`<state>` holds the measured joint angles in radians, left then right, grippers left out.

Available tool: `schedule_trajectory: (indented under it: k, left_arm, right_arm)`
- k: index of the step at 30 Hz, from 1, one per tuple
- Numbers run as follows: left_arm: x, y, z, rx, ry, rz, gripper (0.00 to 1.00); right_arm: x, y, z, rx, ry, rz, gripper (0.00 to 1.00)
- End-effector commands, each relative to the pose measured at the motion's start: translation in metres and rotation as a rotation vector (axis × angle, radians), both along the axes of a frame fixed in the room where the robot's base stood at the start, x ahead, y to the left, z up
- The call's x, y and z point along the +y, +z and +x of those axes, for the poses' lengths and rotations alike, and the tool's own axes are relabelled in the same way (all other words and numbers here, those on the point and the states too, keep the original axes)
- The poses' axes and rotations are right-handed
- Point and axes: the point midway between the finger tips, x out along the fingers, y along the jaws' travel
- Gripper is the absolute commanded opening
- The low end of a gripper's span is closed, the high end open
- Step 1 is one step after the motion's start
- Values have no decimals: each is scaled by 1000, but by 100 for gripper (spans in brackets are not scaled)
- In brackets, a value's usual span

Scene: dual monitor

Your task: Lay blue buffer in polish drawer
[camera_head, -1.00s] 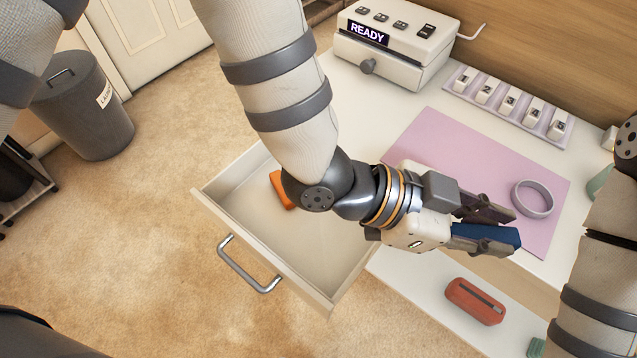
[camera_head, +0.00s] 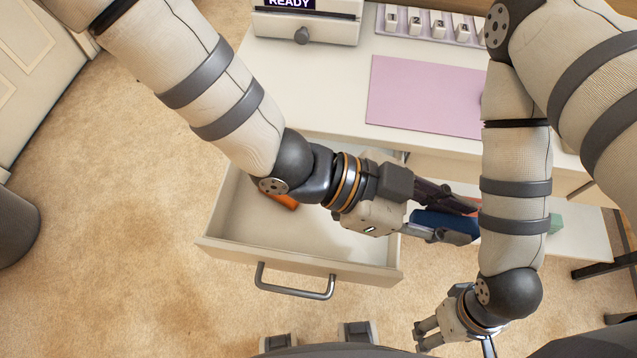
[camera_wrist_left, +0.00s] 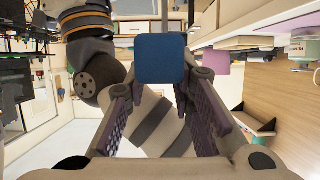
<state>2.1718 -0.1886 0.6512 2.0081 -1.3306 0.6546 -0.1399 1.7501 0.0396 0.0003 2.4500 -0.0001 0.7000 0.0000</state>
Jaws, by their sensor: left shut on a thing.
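The blue buffer (camera_head: 432,222) is held between the fingers of my left gripper (camera_head: 458,220), which is shut on it. In the left wrist view the blue buffer (camera_wrist_left: 161,58) shows as a blue square end between the two fingers. The open drawer (camera_head: 310,262) has a metal bar handle and pale walls. My left wrist crosses above it, and the gripper with the buffer is out past its right side. An orange object (camera_head: 285,201) lies inside, partly hidden by my arm. My right gripper (camera_head: 428,333) is low in the head view, away from the drawer; its finger opening is unclear.
A pink mat (camera_head: 425,95) lies on the desk top above the drawer. A device with a READY display (camera_head: 303,25) and a numbered rack (camera_head: 425,22) stand behind. A red object (camera_head: 465,189) and a green one (camera_head: 556,223) are right of the drawer. Much of the drawer floor is bare.

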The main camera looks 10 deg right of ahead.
Motion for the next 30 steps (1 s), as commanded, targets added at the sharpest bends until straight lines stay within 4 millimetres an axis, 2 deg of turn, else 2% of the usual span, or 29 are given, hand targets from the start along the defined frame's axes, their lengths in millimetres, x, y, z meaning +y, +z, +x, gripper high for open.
schedule_trajectory:
  k: [2,10,12,20,23,26,30]
  left_arm:
    - [8,-10,7,8,1,0,8]
    - [73,-54,59,17,5,1,8]
    - [82,-71,66,18,2,0,8]
    - [99,-92,81,7,0,0,8]
    - [109,-110,89,10,2,0,8]
    - [108,-134,86,12,0,-1,8]
    - [108,-131,88,-1,0,-1,8]
  right_arm:
    - [0,-8,-8,28,-1,-1,65]
    - [-1,-49,-47,158,2,-1,65]
    - [-1,-60,-56,189,4,-1,65]
    - [-1,-76,-69,227,7,-2,65]
    - [-1,-89,-78,256,8,-1,65]
    - [-1,-104,-87,285,8,-1,65]
    - [-1,-102,-86,282,8,-1,65]
